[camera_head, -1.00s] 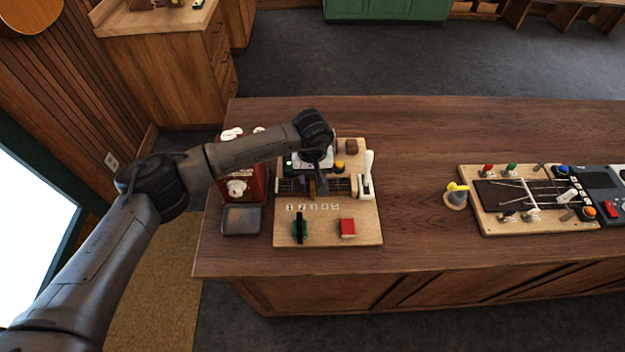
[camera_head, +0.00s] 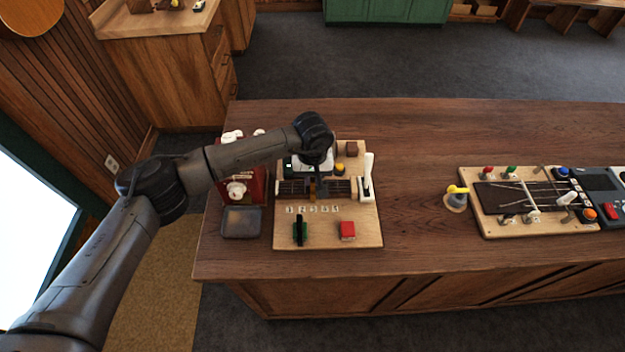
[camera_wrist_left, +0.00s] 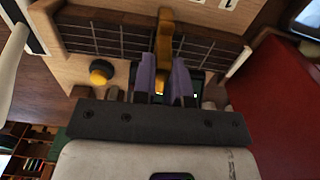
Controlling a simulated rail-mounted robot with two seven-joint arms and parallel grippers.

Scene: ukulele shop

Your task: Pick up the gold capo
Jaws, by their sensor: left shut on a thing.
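The gold capo (camera_wrist_left: 164,42) stands across the dark fretboard piece (camera_wrist_left: 105,40) in the left wrist view. In the head view the gold capo (camera_head: 312,190) is a small upright strip over the fretboard on the wooden board (camera_head: 330,236). My left gripper (camera_wrist_left: 164,70) has its two purple-grey fingers on either side of the capo's lower end and is shut on it. In the head view my left wrist covers most of the gripper and part of the capo. The capo appears still at the fretboard. My right gripper is not in view.
A red box (camera_head: 257,186) and grey tray (camera_head: 241,222) stand left. Clear tabletop (camera_head: 415,210) lies right.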

